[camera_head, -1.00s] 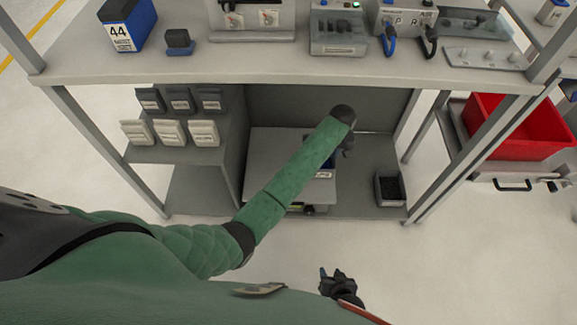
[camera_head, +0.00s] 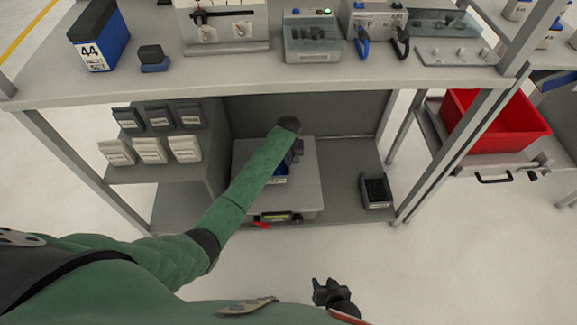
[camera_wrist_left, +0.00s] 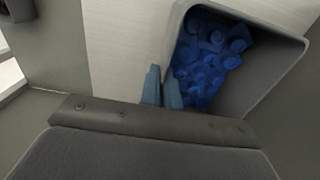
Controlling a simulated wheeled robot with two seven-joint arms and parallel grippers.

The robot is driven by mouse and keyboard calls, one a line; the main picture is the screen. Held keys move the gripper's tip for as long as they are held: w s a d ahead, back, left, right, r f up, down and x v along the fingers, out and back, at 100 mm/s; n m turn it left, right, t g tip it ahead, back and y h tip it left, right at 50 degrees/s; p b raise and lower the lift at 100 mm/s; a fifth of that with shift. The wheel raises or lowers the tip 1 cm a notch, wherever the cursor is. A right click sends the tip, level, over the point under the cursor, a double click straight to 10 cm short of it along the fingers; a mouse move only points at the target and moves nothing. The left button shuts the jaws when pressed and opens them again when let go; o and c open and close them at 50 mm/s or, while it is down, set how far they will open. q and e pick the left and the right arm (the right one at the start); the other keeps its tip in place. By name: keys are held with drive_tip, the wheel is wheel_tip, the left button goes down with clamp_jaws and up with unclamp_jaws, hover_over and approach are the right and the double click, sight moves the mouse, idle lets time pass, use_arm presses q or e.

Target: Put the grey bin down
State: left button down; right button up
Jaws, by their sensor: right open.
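The grey bin (camera_wrist_left: 278,72) holds several blue parts and fills the upper right of the left wrist view. My left gripper (camera_wrist_left: 162,88) has its two blue fingers close together on either side of the bin's near-left wall, shut on it. In the head view the bin (camera_head: 276,180) shows partly, with blue inside, over the pale platform (camera_head: 308,190) on the lower shelf. My forearm and left gripper (camera_head: 297,152) hide much of it. I cannot tell if its base touches the platform. My right gripper (camera_head: 330,292) is open and empty, low in front of the shelf.
A small bin with black contents (camera_head: 376,190) stands on the lower shelf to the right. Several small bins (camera_head: 150,150) stand at left. The bench top (camera_head: 330,77) overhangs the shelf. A red crate (camera_head: 495,125) stands right, beyond the upright.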

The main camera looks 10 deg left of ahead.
use_arm(q)
drive_tip(key=shift+f, duration=1.95)
drive_tip(key=c, duration=1.6)
unclamp_jaws()
drive_tip(key=shift+f, duration=0.1)
drive_tip(key=shift+c, duration=0.2)
